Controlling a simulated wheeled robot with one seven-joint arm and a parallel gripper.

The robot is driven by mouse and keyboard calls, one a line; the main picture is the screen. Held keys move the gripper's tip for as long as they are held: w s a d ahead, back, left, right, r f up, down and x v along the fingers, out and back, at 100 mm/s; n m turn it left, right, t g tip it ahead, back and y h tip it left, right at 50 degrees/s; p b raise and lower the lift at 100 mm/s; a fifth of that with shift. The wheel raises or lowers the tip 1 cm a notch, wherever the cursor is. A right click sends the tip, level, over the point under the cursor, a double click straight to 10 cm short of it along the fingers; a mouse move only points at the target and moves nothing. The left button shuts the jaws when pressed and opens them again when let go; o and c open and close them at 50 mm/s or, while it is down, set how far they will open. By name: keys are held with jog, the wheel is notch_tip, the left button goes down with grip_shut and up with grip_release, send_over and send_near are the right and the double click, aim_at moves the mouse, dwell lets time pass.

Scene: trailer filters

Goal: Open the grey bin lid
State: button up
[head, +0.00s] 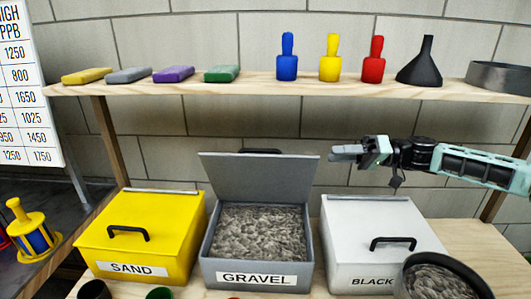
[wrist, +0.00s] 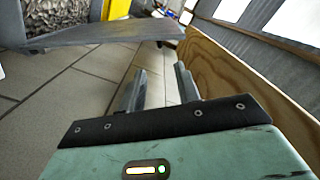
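The grey bin (head: 207,244) labelled GRAVEL stands in the middle of the lower bench, filled with grey gravel (head: 258,230). Its grey lid (head: 258,178) is raised and stands up at the back, leaning backward slightly. The lid's dark handle (head: 262,151) just shows behind its top edge. In the wrist view the lid (wrist: 105,36) is a grey slab beyond the fingers, with gravel (wrist: 58,12) beside it. My gripper (head: 333,153) is just right of the lid's upper right corner in the head view. Its two fingers (wrist: 157,78) are apart with nothing between them.
A closed yellow SAND bin (head: 165,225) stands left and a closed white BLACK bin (head: 350,235) right. A round pan (head: 440,261) overlaps the white bin's front. The upper shelf (head: 200,87) holds bars, colored handled pieces and a black funnel (head: 421,68).

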jog(key=p, duration=0.4)
send_near(274, 151)
jog(key=shift+t, duration=0.3)
jog(key=a, duration=1)
jog(key=shift+w+f, duration=0.25)
jog(key=shift+w, duration=0.05)
grip_shut()
